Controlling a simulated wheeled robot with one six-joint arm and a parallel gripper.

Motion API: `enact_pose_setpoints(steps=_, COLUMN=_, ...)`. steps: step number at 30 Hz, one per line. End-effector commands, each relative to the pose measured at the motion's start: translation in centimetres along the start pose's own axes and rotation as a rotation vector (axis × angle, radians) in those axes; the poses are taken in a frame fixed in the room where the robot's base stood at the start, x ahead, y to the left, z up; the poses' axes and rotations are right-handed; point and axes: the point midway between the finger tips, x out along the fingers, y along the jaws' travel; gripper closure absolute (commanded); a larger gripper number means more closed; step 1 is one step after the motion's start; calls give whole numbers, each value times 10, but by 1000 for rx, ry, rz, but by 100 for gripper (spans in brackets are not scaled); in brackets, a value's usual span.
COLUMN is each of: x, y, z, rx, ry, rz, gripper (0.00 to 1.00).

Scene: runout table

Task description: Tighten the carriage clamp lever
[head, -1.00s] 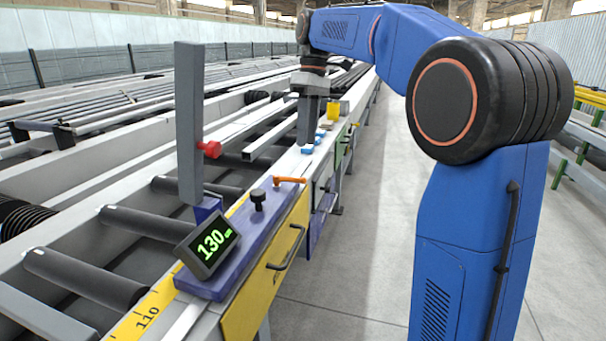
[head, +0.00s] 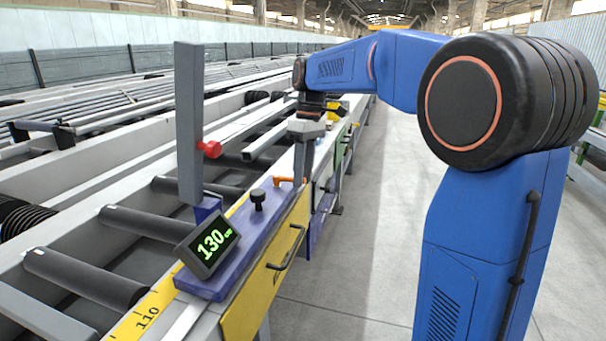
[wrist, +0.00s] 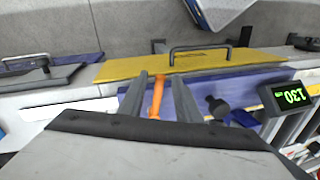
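The orange clamp lever (head: 284,180) sits on the purple carriage (head: 237,262) at the table's right edge. My gripper (head: 301,182) points down at the lever's far end in the head view and hides part of it. In the wrist view the orange lever (wrist: 157,95) shows between the two grey fingers of my gripper (wrist: 159,77). The fingers are apart, with a gap on each side of the lever. Whether they are down at the lever's height cannot be told. The carriage display (head: 209,244) reads 130.
A black knob (head: 258,199) stands on the carriage close to the lever. A grey upright plate (head: 189,120) with a red knob (head: 209,149) rises at the left. A yellow panel with a black handle (head: 286,249) faces the clear aisle floor (head: 350,270).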

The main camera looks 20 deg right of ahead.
Motion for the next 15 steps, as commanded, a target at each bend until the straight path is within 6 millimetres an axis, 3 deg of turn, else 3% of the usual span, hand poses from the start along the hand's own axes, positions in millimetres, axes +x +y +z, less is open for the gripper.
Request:
enact_pose_setpoints(steps=2, x=0, y=0, z=0, rx=0, ry=0, rz=0, gripper=69)
enact_pose_setpoints(steps=6, x=0, y=0, z=0, rx=0, ry=0, rz=0, gripper=100)
enact_pose_setpoints(steps=15, x=0, y=-1, z=0, rx=9, ry=2, rz=0, gripper=100)
